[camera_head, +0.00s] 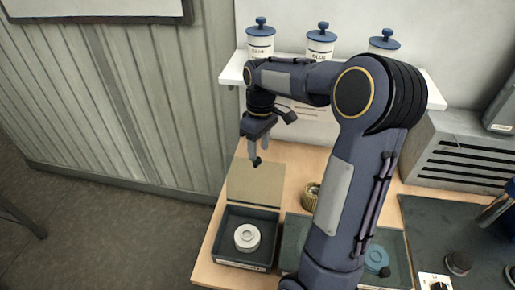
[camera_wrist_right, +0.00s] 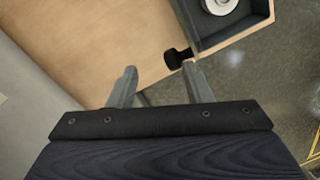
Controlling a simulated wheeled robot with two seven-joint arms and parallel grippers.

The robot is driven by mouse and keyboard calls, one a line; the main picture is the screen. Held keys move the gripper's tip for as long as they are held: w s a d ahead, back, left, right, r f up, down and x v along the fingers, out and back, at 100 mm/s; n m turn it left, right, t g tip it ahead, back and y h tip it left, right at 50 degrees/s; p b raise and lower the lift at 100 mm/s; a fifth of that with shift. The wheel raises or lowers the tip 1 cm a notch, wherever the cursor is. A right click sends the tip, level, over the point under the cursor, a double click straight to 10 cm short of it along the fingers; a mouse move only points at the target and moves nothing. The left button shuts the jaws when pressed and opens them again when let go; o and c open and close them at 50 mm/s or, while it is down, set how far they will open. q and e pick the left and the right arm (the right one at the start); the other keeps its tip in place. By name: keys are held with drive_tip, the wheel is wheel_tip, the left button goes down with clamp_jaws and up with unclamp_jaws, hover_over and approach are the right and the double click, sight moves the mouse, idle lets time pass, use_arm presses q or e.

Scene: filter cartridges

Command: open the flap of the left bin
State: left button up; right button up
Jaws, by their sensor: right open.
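The left bin (camera_head: 219,246) is a dark open box near the table's left front corner, with a white ring-shaped cartridge (camera_head: 247,237) inside. Its tan flap (camera_head: 255,185) stands raised at the bin's back edge, leaving the inside uncovered. My right gripper (camera_head: 258,155) is open, above the flap's top edge, beside a small black tab. In the right wrist view the tab (camera_wrist_right: 178,57) shows just beyond the gripper's fingers (camera_wrist_right: 160,83), nearer the right one; contact cannot be told. The bin's corner (camera_wrist_right: 262,17) and cartridge (camera_wrist_right: 220,4) show at the top. My left gripper is out of view.
My right arm hides part of the table. A bin to the right (camera_head: 294,238) is partly covered by it; a blue cartridge (camera_head: 376,258) shows beyond. A brass-coloured part (camera_head: 310,195) stands behind. White jars (camera_head: 261,42) stand on a shelf (camera_head: 234,67) above. A grey vented box (camera_head: 455,155) is at right.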

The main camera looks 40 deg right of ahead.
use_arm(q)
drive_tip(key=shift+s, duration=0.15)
use_arm(e)
wheel_tip(320, 180, up, 8)
drive_tip(key=shift+d+f+t, duration=0.2)
drive_tip(key=shift+d+t, duration=0.1)
drive_tip(key=shift+t, duration=0.1)
